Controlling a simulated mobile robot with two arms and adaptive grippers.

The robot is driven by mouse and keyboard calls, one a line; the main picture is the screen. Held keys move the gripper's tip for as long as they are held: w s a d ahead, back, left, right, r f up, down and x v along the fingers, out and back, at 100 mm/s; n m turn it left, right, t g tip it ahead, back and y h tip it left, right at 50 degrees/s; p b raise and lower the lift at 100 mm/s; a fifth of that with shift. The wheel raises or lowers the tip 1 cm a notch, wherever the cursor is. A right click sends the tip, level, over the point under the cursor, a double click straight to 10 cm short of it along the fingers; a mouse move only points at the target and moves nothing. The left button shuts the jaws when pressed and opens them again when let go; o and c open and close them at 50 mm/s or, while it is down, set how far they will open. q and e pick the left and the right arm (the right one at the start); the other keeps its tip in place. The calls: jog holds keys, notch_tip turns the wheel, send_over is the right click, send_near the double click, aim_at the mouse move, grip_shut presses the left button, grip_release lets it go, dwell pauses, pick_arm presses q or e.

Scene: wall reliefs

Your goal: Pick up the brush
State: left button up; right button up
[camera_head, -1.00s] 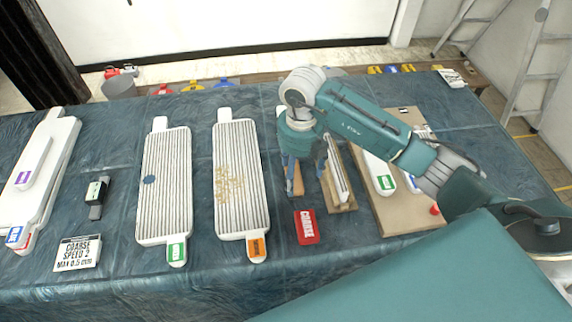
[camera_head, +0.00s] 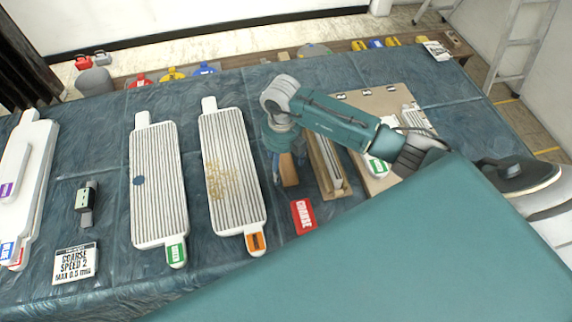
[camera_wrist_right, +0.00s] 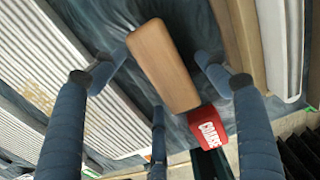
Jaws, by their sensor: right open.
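The brush (camera_head: 289,172) shows as a plain wooden block lying on the blue-green cloth, partly hidden by my right gripper in the head view. Its flat wooden top (camera_wrist_right: 163,66) is clear in the right wrist view; any bristles are hidden underneath. My right gripper (camera_head: 287,160) is right over the brush, pointing down. In the wrist view the gripper (camera_wrist_right: 157,72) is open, with fingers on both sides of the wood and gaps between. It holds nothing. My left gripper is not in view.
A red block marked COARSE (camera_head: 303,216) lies just in front of the brush. A wooden tray with a pale strip (camera_head: 325,165) is close on the right. A ribbed white panel (camera_head: 232,175) with an orange tag lies to the left. Bare cloth separates that panel from the brush.

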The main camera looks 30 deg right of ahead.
aim_at(283, 165)
notch_tip(283, 165, down, 2)
jog(key=shift+f, duration=0.15)
jog(key=c, duration=0.4)
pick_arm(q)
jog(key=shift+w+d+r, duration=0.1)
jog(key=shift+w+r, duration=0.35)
pick_arm(e)
jog(key=c, duration=0.9)
jog(key=shift+c, duration=0.2)
notch_tip(283, 165, up, 18)
jog(key=b, duration=0.3)
jog(key=shift+r, duration=0.25)
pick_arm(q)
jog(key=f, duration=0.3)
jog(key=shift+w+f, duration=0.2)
pick_arm(e)
jog(key=shift+r, duration=0.8)
